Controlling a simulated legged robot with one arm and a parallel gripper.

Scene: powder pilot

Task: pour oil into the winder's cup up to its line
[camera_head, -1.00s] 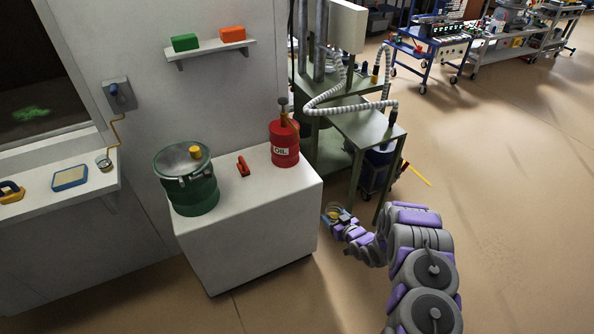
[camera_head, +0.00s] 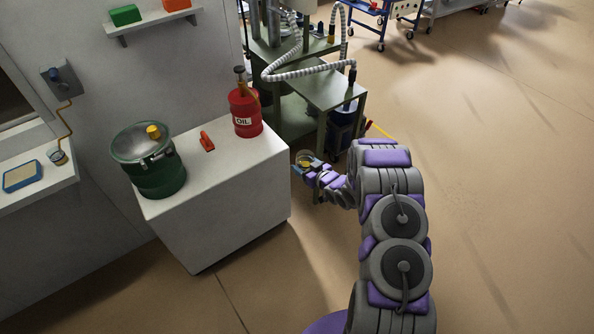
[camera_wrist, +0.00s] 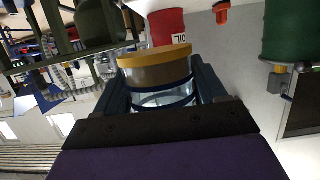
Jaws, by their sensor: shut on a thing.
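A clear cup with a yellow rim (camera_wrist: 158,78) is held between the fingers of my gripper (camera_wrist: 158,90). It has dark blue bands; the part beside the rim looks brown, and I cannot tell whether that is liquid. In the head view my gripper (camera_head: 308,168) is small, just right of the white block, with the yellow rim showing. The red oil can (camera_head: 245,106), labelled OIL, stands upright at the block's back right corner, apart from my gripper. It also shows upside down in the wrist view (camera_wrist: 167,26).
The white block (camera_head: 220,200) also carries a green drum (camera_head: 160,180) and a small red object (camera_head: 206,141). A green metal bench (camera_head: 335,90) with a ribbed hose stands behind my gripper. A shelf (camera_head: 50,185) is at left. The floor at right is clear.

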